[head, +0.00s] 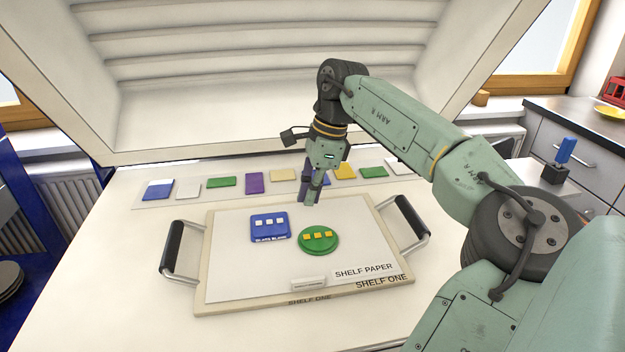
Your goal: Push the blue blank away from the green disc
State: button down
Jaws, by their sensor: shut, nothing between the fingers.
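The blue blank (270,232), a rounded square with several small white squares on it, lies on the shelf paper (237,270) of the tray marked shelf one (240,306). The green disc (318,245), with small orange squares on it, lies just right of the blue blank, lower in the picture. My gripper (307,200) is shut and empty, pointing down above the far part of the tray, behind and between the two pieces. I cannot tell its exact height above the paper.
The tray has a dark-gripped handle at the left (172,246) and the right (411,217). A row of coloured glass pieces (254,183) lies behind the tray. A small white bar (309,283) lies in front of the disc. Paper left of the blank is clear.

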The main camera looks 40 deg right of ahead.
aim_at(282, 222)
jog(key=shift+p+x, duration=0.4)
jog(key=shift+x, duration=2.25)
jog(key=shift+w, duration=0.15)
jog(key=w+a, duration=0.1)
jog(key=a, duration=0.1)
jog(key=w+a+b, duration=0.1)
jog(key=shift+w+a, duration=0.1)
jog(key=shift+a, duration=0.3)
jog(key=shift+r, duration=0.1)
